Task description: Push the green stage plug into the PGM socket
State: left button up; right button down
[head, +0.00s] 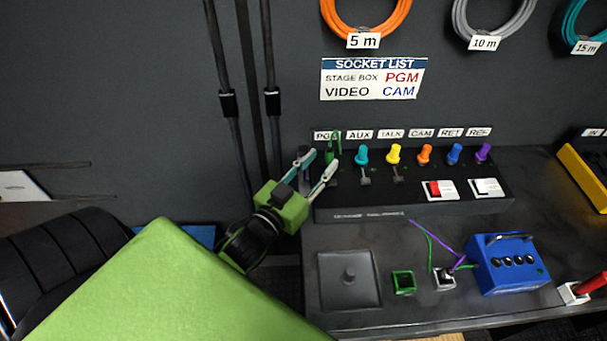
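The green stage plug (334,143) stands at the PGM position, at the left end of the black socket panel (380,208). The PGM label (326,135) is partly covered by it. My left gripper (322,157) reaches up from the lower left, with its fingers apart. Its tips are at the panel's left end, close by the plug, with the right fingertip overlapping the plug's lower part in the head view. I cannot tell if they touch. The PGM socket itself is hidden behind the plug and finger. My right gripper is not in view.
Teal (362,155), yellow (393,153), orange (425,153), blue (454,154) and purple (484,152) plugs stand along the panel. Dark poles (268,100) stand left of the panel.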

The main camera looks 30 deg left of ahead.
pick_arm(q)
jog(key=s, duration=0.7)
jog(key=shift+s, duration=0.15)
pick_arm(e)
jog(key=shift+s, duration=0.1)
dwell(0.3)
